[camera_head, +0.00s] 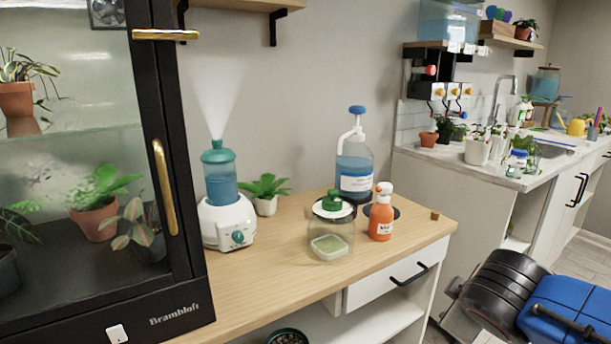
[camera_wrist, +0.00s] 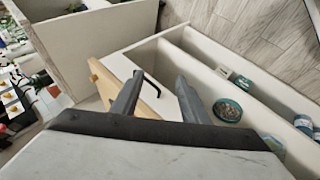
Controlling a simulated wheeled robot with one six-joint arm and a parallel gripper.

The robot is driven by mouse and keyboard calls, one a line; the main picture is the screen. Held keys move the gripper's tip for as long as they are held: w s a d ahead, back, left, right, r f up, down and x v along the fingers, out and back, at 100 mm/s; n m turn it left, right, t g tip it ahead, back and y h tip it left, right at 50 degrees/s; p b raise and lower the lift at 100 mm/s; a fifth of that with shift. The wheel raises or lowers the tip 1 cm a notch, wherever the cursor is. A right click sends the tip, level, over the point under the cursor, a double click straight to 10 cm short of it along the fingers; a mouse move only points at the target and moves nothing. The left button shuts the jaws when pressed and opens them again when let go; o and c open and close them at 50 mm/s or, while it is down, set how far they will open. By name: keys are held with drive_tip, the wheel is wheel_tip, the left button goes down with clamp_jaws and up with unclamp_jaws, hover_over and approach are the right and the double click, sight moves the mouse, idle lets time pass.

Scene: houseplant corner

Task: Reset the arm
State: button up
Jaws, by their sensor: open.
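My gripper (camera_wrist: 157,96) shows in the wrist view with its two grey fingers spread apart. Nothing is between the fingers. Beyond them, in a tilted view, are the white cabinet (camera_wrist: 125,63) and the edge of its wooden top. In the head view, dark and blue parts of my arm (camera_head: 565,312) fill the lower right corner, right of the cabinet. The gripper's fingers cannot be made out there.
The wooden top (camera_head: 270,262) bears a misting humidifier (camera_head: 228,218), a green-lidded jar (camera_head: 331,228), an orange spray bottle (camera_head: 381,215), a pump bottle (camera_head: 355,170) and a small plant (camera_head: 265,192). A glass plant cabinet (camera_head: 90,170) stands left. A teal bowl (camera_wrist: 227,109) sits on a low shelf.

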drive_tip(key=s+a+f+m+g+y, duration=0.1)
drive_tip(key=s+f+m+g+y, duration=0.2)
drive_tip(key=s+m, duration=0.5)
drive_tip(key=shift+s+f, duration=0.2)
drive_tip(key=shift+s, duration=0.1)
idle(0.5)
